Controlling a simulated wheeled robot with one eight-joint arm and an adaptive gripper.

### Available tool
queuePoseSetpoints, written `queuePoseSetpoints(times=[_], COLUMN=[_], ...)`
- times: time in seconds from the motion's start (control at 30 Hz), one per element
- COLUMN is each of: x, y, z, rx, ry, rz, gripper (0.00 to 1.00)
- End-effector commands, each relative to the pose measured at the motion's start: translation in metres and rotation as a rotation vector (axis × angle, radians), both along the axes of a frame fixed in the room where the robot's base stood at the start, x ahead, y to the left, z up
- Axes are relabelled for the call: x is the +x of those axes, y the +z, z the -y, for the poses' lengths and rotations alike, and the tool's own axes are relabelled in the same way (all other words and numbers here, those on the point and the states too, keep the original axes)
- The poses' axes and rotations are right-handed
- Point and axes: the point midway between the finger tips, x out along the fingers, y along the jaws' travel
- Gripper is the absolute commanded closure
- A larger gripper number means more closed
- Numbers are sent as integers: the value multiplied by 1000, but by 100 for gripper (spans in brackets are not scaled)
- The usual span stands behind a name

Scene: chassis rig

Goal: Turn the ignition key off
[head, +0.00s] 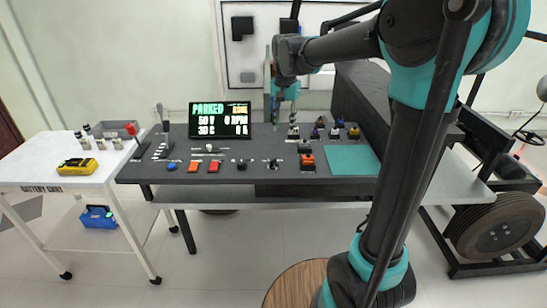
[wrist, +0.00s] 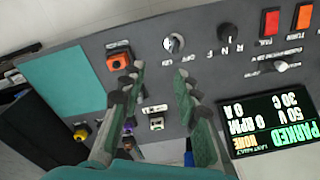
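The ignition key switch (wrist: 173,43) is a round metal switch on the dark console, with small white labels around it. In the head view it (head: 273,162) sits near the console's front edge, between a black selector knob and an orange button. My gripper (wrist: 159,82) is open and empty, its two green-padded fingers apart. In the wrist view the switch lies just beyond the fingertips, not between them. In the head view my gripper (head: 285,117) hangs above the console, behind the switch. The key's exact angle is too small to read.
The orange button (wrist: 119,57) and the R N F selector (wrist: 226,31) flank the switch. Orange rocker switches (head: 203,167) are farther left. The display (head: 220,120) reads PARKED, 50 V, 0 RPM. A teal mat (head: 352,160) lies right; small connectors stand behind the orange button.

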Motion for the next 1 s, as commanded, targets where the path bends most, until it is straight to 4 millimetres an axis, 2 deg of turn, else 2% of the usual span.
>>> queuePoseSetpoints(times=[0.03, 0.1, 0.2, 0.37, 0.57, 1.0], x=[9, 15, 20, 22, 22, 22], y=[10, 19, 27, 19, -14, -101], z=[-13, -24, -32, -34, -34, -34], rx=[-4, -9, -12, -14, -14, -14], ry=[-18, -47, -70, -79, -78, -77], rz=[-16, -35, -49, -53, -52, -52], gripper=[68, 68, 68, 68, 68, 68])
